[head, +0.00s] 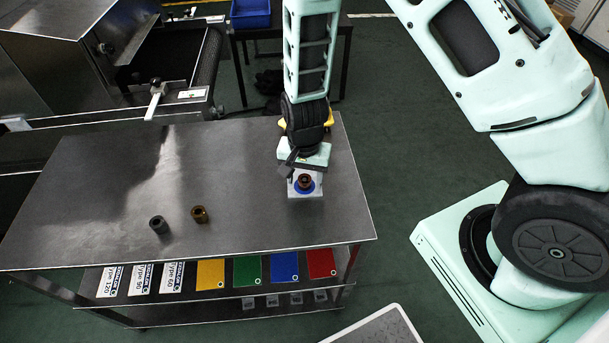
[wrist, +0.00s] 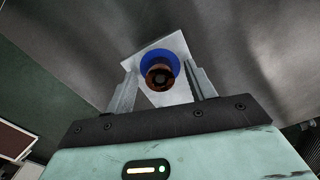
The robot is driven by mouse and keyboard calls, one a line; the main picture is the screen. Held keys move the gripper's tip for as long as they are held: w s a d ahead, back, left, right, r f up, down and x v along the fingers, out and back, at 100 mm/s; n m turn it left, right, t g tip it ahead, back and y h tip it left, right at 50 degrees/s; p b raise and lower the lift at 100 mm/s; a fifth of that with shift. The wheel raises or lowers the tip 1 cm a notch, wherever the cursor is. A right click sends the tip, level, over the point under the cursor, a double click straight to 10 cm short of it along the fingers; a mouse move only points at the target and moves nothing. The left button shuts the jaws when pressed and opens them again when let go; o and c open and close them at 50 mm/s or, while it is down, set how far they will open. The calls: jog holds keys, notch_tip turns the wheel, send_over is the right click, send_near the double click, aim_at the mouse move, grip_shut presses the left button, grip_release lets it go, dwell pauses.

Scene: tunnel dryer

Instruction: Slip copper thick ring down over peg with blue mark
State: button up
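A copper thick ring (head: 305,181) is at the peg with the blue mark (head: 293,190), on a white square base near the table's right end. In the wrist view the ring (wrist: 159,77) appears in front of the round blue mark (wrist: 151,55), with a dark round centre. It looks to be around the peg, but the peg is mostly hidden and I cannot tell how far down the ring sits. My gripper (wrist: 160,75) is just above the base, its fingers on either side of the ring with gaps visible. It is open and not holding the ring.
A dark grey ring (head: 158,224) and a bronze-brown ring (head: 200,214) stand on the steel table (head: 110,190), left of the base. The table between them and the base is clear. The dryer's conveyor (head: 208,60) lies behind, with a blue bin (head: 250,14) beyond.

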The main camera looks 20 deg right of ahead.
aim_at(304, 180)
notch_tip(304, 180, up, 17)
jog(key=shift+r+p, duration=0.2)
jog(key=shift+p, duration=0.25)
dwell(0.7)
jog(key=s+a+r+n, duration=0.2)
jog(key=s+r+n, duration=0.2)
jog(key=s+n, duration=0.3)
jog(key=s+a+r+n, duration=0.2)
jog(key=s+r+n, duration=0.2)
jog(key=s+n, duration=0.3)
jog(key=shift+s+a+r+n+y, duration=0.3)
jog(key=shift+s+a+n, duration=0.1)
jog(key=shift+s, duration=2.5)
